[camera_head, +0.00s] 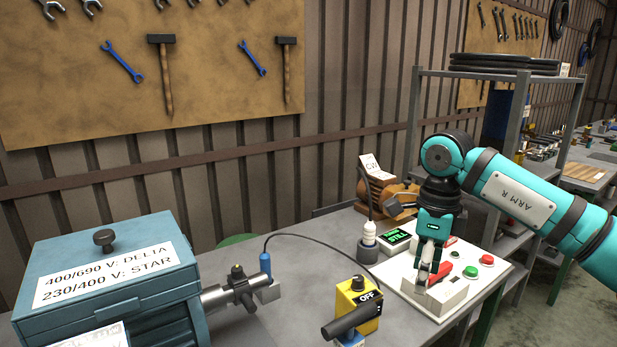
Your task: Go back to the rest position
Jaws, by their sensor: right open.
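My right arm comes in from the right, and its gripper (427,272) points down over the white switch panel (412,294) on the workbench. The fingers are open and close above or around the small white box on the panel, beside a red lever (440,272). I cannot tell whether the fingers touch it. The panel also carries a green button (487,260) and a red button (470,272). My left gripper is not in view.
A blue motor box (110,285) with voltage labels stands at the left. A yellow box marked OFF (357,303) stands at the front middle. A grey shelf (497,77) stands behind my arm.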

